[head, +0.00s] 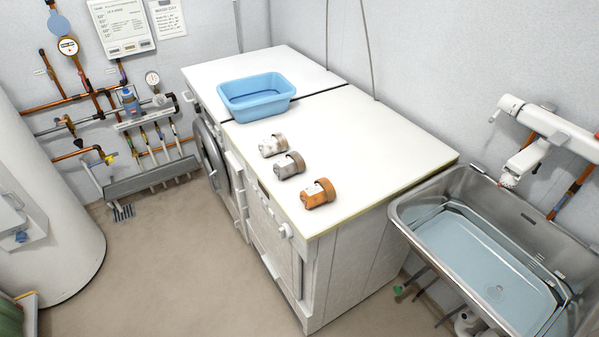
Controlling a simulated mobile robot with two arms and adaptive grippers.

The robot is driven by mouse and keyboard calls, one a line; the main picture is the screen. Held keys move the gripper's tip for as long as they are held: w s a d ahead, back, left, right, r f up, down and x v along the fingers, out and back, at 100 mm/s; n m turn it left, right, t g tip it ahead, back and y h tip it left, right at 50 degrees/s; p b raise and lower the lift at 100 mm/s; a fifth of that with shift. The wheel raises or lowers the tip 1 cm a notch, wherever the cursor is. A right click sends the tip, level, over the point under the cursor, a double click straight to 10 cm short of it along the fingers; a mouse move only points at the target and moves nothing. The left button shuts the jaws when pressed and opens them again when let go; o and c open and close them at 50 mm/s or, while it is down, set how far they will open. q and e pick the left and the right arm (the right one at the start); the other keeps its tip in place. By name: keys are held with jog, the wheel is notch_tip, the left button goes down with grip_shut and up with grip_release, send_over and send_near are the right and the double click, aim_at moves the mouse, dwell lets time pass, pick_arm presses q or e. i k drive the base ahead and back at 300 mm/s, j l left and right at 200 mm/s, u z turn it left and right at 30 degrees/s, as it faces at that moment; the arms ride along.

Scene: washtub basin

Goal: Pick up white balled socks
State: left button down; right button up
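Three short rolled bundles lie in a slanting row on the white worktop (380,135), near its front edge. The whitish one, which looks like the white balled socks (268,149), is farthest back and has a brownish end. A grey bundle (285,169) lies in front of it, and an orange bundle (313,196) is nearest. They look like balled socks, but the detail is small. Neither of my grippers is in view.
A blue plastic tub (257,107) stands behind the bundles on the worktop. A metal basin (408,212) is at the right, with water in it. A white cylindrical tank (45,190) stands at the left. The worktop right of the bundles and the floor (180,265) in front are clear.

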aim_at(278, 144)
jog(key=i+j, duration=0.2)
jog(key=i+j+z, duration=0.1)
jog(key=j, duration=0.35)
jog(key=i+j, duration=0.25)
jog(key=i+j+z, duration=0.1)
jog(key=j, duration=0.3)
jog(key=i+j, duration=0.25)
jog(key=j+z, duration=0.05)
jog(key=j, duration=0.05)
